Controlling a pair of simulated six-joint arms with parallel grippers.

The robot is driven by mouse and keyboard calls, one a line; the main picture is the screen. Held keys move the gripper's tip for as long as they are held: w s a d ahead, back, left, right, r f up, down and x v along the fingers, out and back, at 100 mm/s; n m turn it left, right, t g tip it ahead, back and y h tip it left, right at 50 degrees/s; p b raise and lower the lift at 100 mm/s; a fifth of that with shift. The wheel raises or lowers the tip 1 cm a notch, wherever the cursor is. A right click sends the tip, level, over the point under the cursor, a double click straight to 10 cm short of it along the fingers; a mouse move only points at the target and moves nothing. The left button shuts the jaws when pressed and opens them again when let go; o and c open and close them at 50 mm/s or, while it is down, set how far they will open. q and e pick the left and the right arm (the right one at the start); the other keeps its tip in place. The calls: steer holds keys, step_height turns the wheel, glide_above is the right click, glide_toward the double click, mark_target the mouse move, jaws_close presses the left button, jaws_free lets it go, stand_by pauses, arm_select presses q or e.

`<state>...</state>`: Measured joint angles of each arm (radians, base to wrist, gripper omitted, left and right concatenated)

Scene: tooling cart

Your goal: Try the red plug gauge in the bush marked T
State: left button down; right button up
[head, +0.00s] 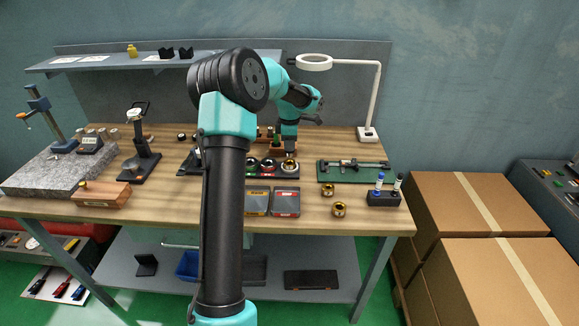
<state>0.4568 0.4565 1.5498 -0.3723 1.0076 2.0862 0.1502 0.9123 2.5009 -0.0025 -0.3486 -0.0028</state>
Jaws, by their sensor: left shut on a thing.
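My left gripper (290,152) points down over the back middle of the bench, just above the rightmost bush (289,167) in a dark holder with several bushes. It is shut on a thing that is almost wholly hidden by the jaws. The red plug gauge shows nowhere else, so I take this to be it, though I cannot make out its colour. I cannot tell whether it touches the bush. The T mark is too small to read. My right gripper is out of view.
A black stand (383,199) at the right holds a blue-topped plug (379,181) and a pale-topped one. Two loose brass bushes (339,209) lie near it. A lamp (368,132) stands behind. My arm hides the bench's middle.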

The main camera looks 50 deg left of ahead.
arm_select(q)
steer(key=shift+r, duration=0.15)
steer(key=shift+r, duration=2.35)
